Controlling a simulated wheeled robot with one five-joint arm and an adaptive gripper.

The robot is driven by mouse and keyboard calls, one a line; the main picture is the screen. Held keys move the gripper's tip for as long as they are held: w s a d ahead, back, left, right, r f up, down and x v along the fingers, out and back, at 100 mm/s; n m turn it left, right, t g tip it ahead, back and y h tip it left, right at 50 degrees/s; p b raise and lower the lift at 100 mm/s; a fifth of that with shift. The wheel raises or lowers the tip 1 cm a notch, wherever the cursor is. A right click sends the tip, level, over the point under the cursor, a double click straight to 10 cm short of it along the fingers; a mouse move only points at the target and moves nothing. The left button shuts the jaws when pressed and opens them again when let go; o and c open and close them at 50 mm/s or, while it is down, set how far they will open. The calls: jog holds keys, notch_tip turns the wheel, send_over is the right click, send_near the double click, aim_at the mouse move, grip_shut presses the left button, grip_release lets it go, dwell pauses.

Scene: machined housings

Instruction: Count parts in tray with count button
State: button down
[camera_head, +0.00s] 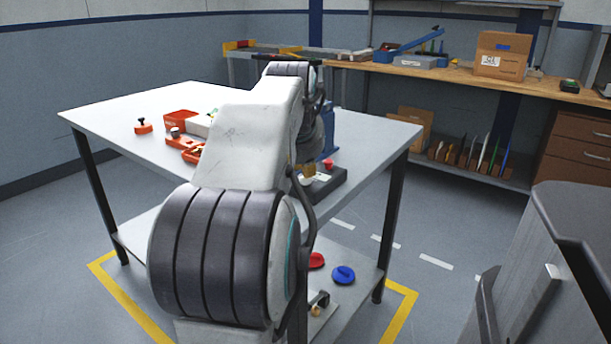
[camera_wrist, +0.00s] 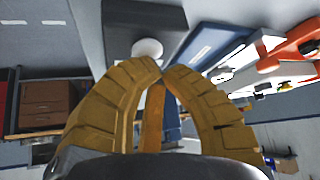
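A dark box (camera_head: 330,190) with a pale label and a red round knob (camera_head: 328,163) sits near the right front edge of the white table in the head view. My gripper (camera_wrist: 160,70) has brown, ribbed fingers whose tips meet, with nothing visible held between them. In the wrist view the dark box (camera_wrist: 150,18) lies beyond the fingertips, and a pale round knob (camera_wrist: 147,47) shows just past them; contact cannot be told. Red-orange trays (camera_head: 180,117) stand left of my arm in the head view; their contents are mostly hidden or too small to tell.
The white table (camera_head: 110,108) has free room at its left and back. A small orange object (camera_head: 143,127) stands apart there. A blue stand (camera_head: 329,130) is behind my arm. A wooden bench (camera_head: 460,75) with a cardboard box (camera_head: 500,58) runs along the back.

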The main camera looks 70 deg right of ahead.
jog(key=shift+r, duration=0.15)
jog(key=shift+r+p, duration=0.75)
jog(key=shift+p, duration=0.25)
jog(key=shift+r, duration=0.1)
jog(key=shift+r+p, duration=2.45)
